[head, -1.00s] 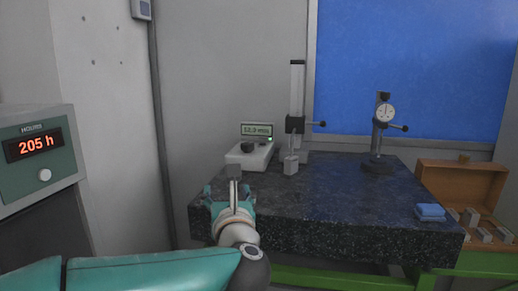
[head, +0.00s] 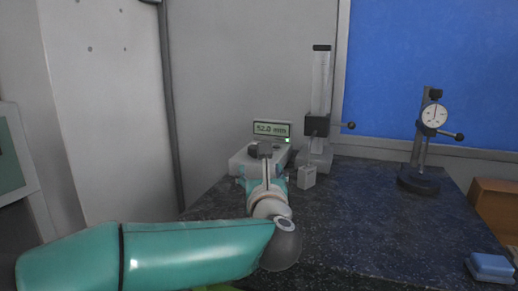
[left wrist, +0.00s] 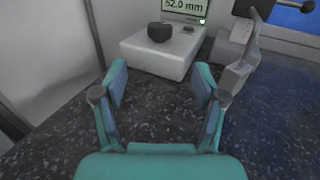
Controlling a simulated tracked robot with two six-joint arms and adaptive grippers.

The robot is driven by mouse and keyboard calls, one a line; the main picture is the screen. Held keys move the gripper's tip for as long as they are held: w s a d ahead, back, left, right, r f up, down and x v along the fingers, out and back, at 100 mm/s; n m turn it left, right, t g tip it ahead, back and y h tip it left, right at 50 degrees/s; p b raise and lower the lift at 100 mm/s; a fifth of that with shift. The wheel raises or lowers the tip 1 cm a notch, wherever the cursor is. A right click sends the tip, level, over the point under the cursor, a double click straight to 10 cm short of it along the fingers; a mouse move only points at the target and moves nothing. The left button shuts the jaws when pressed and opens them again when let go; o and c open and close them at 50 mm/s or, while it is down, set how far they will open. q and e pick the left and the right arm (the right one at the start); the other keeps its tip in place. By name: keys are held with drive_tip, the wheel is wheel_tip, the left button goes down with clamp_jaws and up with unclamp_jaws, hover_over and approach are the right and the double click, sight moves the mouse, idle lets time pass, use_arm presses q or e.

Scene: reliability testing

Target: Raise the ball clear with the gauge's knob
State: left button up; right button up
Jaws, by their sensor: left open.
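The gauge is a tall column (head: 321,85) with a black carriage (head: 317,126), and a pale box (head: 243,160) stands beside it. The box's lit display (head: 272,129) reads 52.0 mm. The black knob (left wrist: 159,32) on top of the box shows clearly in the left wrist view. A small pale block (head: 307,177) is below the carriage. I cannot make out a probe ball; a dark ball (head: 351,125) ends the carriage's side rod. My left gripper (left wrist: 161,78) is open and empty, short of the box and roughly in line with the knob. My right gripper is out of view.
A dial gauge on a stand (head: 434,117) is on the dark granite table (head: 370,225) at right. A blue folded cloth (head: 490,267) lies near the right edge, and a wooden case (head: 496,212) is beyond. The table's middle is clear.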

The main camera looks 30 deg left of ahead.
use_arm(q)
drive_tip(key=p+x, duration=0.4)
drive_tip(key=x, duration=1)
drive_tip(key=shift+w+a, duration=0.2)
drive_tip(key=shift+w, duration=0.05)
drive_tip(key=shift+c, duration=0.2)
